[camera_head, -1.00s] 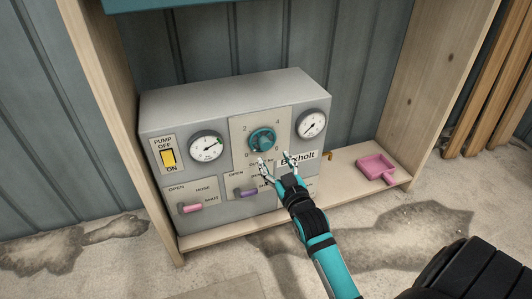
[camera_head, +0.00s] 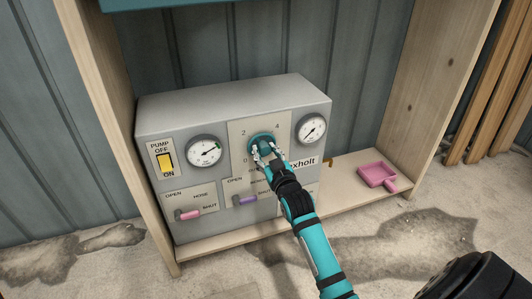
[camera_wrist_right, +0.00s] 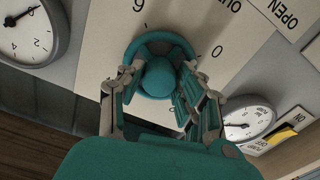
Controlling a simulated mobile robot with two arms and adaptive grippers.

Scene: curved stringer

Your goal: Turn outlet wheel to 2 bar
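The teal outlet wheel (camera_head: 261,139) is on the front of the grey pump box (camera_head: 225,95), on a pale plate with numbers around it. My right gripper (camera_head: 267,153) is at the lower part of the wheel, its fingers spread. In the right wrist view the wheel (camera_wrist_right: 158,44) lies ahead, with one open finger on each side of its hub. The fingertips overlap the rim; I cannot tell whether they touch it. The left gauge (camera_head: 204,151) and right gauge (camera_head: 311,129) flank the wheel. My left gripper is not in view.
A yellow pump switch (camera_head: 165,161), a pink hose lever (camera_head: 188,214) and a purple lever (camera_head: 246,200) are on the box front. A pink tray (camera_head: 376,174) lies on the wooden shelf at right. Wooden side panels (camera_head: 432,85) enclose the box.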

